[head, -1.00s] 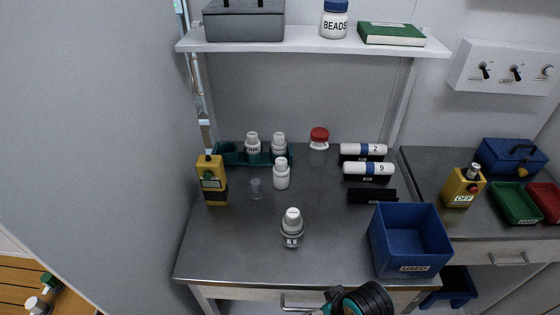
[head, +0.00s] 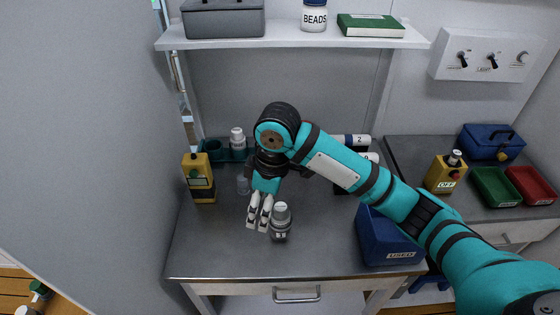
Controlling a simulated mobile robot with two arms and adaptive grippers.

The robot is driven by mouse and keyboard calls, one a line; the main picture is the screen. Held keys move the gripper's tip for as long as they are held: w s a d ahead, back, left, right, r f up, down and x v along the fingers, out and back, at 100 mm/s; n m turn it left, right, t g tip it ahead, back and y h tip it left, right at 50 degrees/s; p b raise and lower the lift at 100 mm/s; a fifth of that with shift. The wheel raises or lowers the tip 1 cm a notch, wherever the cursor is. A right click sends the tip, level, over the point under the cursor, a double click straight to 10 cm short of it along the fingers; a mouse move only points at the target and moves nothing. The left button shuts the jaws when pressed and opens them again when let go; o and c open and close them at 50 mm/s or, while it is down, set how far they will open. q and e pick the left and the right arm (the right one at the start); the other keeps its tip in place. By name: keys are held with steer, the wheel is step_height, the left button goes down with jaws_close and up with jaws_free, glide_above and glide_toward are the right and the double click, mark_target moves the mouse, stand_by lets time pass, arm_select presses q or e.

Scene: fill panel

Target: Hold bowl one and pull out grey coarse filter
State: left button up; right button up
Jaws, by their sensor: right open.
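A small grey item with a white bottle-like top (head: 280,220) stands upright near the front middle of the bench. It has a grey ring around its middle and a small label low on its front, too small to read; it may be bowl one, and I cannot tell a grey coarse filter apart in it. My right gripper (head: 258,212) points down just left of this item, its two pale fingers slightly apart and nothing seen between them. I cannot tell whether they touch the item. My left gripper is not in view.
A yellow handheld device (head: 198,178) and a small clear cup (head: 243,185) stand at left. A teal rack (head: 216,152) holds a white bottle (head: 237,139). A blue bin (head: 388,240) is at right, partly behind my arm. The bench's front left is clear.

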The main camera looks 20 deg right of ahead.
mark_target(281, 207)
steer(key=w+d+r+h, duration=0.25)
steer(key=d+r, duration=0.25)
steer(key=r, duration=0.3)
steer(key=shift+y, duration=0.45)
steer(key=f+p, duration=0.1)
steer(key=f, duration=0.4)
steer(key=f+p, duration=0.1)
steer(key=f, duration=1.1)
steer(key=shift+w+a+p, duration=0.15)
steer(key=shift+w+p, duration=0.15)
steer(key=shift+p, duration=0.1)
steer(key=shift+c, duration=0.4)
